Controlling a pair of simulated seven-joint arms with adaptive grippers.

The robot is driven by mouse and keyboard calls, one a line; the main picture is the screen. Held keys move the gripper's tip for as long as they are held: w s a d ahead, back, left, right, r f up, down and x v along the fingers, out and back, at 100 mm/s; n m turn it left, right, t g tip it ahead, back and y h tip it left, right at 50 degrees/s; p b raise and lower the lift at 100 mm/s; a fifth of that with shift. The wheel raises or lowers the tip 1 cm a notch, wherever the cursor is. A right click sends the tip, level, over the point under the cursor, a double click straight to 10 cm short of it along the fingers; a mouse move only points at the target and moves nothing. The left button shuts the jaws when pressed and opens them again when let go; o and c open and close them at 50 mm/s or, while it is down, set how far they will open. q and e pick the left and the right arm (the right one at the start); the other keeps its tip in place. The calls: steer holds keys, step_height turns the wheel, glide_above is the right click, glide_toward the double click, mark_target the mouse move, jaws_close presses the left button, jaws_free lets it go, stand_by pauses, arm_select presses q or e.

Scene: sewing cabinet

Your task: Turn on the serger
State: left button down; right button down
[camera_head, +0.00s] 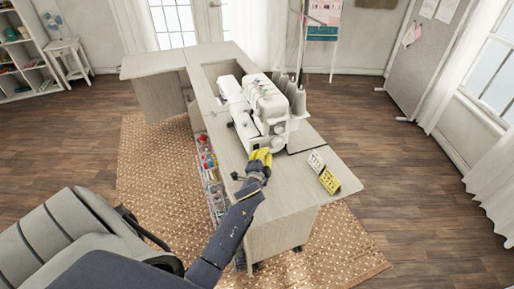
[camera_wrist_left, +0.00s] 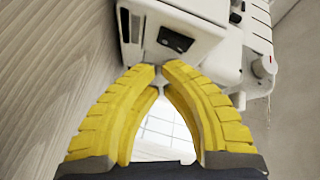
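The white serger (camera_head: 268,106) stands on the cabinet top, with thread cones (camera_head: 297,98) at its right side. My left gripper (camera_head: 260,154) is at the near end of the serger, close to its lower body. In the left wrist view, the yellow fingertips (camera_wrist_left: 160,69) meet with nothing seen between them. Just beyond them is the serger's white side (camera_wrist_left: 205,22), with a dark recessed panel (camera_wrist_left: 176,39) that looks like a switch or socket. I cannot tell whether the fingertips touch the serger. My right gripper is not in view.
The pale wood cabinet top (camera_head: 290,195) is bare in front of the gripper. Small white and yellow cards (camera_head: 328,180) stand at its right. Open shelves with coloured supplies (camera_head: 208,170) line the left side. A grey chair (camera_head: 65,235) is at lower left.

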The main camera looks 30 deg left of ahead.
arm_select(q)
steer(key=shift+w+a+r, duration=0.1)
steer(key=shift+w+a, duration=0.3)
steer(key=shift+a, duration=0.2)
stand_by(1.2)
stand_by(0.4)
steer(key=shift+s+d, duration=0.4)
steer(key=shift+d, duration=0.2)
steer(key=shift+s+d+f, duration=0.2)
steer(key=shift+s+d, duration=0.55)
steer(key=shift+d, duration=0.3)
steer(key=shift+s+d+f, duration=0.2)
steer(key=shift+s+d, duration=0.5)
steer(key=shift+d, duration=0.3)
